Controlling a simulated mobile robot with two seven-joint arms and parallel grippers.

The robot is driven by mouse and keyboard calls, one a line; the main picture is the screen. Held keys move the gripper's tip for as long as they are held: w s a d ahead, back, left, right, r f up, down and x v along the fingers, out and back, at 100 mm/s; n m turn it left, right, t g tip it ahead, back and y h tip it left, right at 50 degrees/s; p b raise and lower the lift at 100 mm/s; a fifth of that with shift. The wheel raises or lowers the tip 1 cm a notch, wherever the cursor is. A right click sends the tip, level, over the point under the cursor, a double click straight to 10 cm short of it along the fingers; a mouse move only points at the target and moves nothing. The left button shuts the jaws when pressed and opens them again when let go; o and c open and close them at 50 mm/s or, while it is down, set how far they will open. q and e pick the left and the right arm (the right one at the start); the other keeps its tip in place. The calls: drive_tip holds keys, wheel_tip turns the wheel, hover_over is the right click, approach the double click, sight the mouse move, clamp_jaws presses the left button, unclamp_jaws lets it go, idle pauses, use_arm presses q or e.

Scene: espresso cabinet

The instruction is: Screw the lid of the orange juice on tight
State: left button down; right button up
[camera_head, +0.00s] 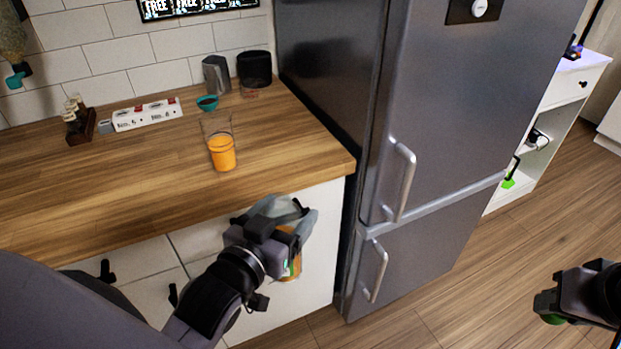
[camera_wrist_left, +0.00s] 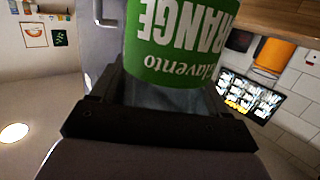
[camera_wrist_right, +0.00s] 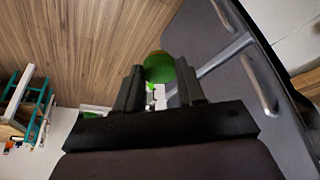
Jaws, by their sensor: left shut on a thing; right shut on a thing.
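The orange juice bottle (camera_head: 292,266) is in my left gripper (camera_head: 290,215), in front of the counter's front edge. Its green label shows large in the left wrist view (camera_wrist_left: 175,45), between the fingers. The gripper hides most of the bottle in the head view, and I cannot make out its mouth. My right gripper (camera_head: 560,303) is at the lower right, over the floor and far from the bottle. It is shut on the green lid (camera_head: 553,319). The lid also shows between the fingertips in the right wrist view (camera_wrist_right: 159,67), apart from the bottle.
A glass of orange juice (camera_head: 222,153) stands near the counter's (camera_head: 130,190) front edge. A grey fridge (camera_head: 440,130) stands right of the counter. Open wooden floor (camera_head: 450,290) lies between the two grippers.

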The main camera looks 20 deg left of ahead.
use_arm(q)
drive_tip(key=s+d+r+m+g+h, duration=0.1)
drive_tip(key=d+m+h, duration=0.6)
drive_tip(key=d, duration=0.8)
drive_tip(key=s+g+h, duration=0.1)
drive_tip(key=g+h, duration=0.1)
drive_tip(key=h, duration=0.1)
drive_tip(key=shift+d+m+g, duration=0.2)
drive_tip(key=shift+m+g, duration=0.1)
drive_tip(key=shift+m, duration=0.1)
use_arm(e)
drive_tip(key=shift+a, duration=0.1)
drive_tip(key=s+a+r+n+g+y, duration=0.1)
drive_tip(key=a+r+n+g, duration=0.1)
drive_tip(key=a+r+n, duration=0.3)
drive_tip(key=s+a+r+n+g+y, duration=0.1)
drive_tip(key=a+r+n+g, duration=0.1)
drive_tip(key=a+r+n, duration=0.4)
drive_tip(key=s+a+r+n+g+y, duration=0.1)
drive_tip(key=a+r+n, duration=0.4)
drive_tip(key=a+n, duration=0.8)
drive_tip(key=a+g, duration=0.1)
drive_tip(key=a, duration=0.2)
drive_tip(key=shift+a+r+g+y, duration=0.15)
drive_tip(key=shift+r+g+y, duration=0.15)
drive_tip(key=shift+y, duration=0.1)
drive_tip(key=shift+f, duration=2)
drive_tip(key=shift+w, duration=0.1)
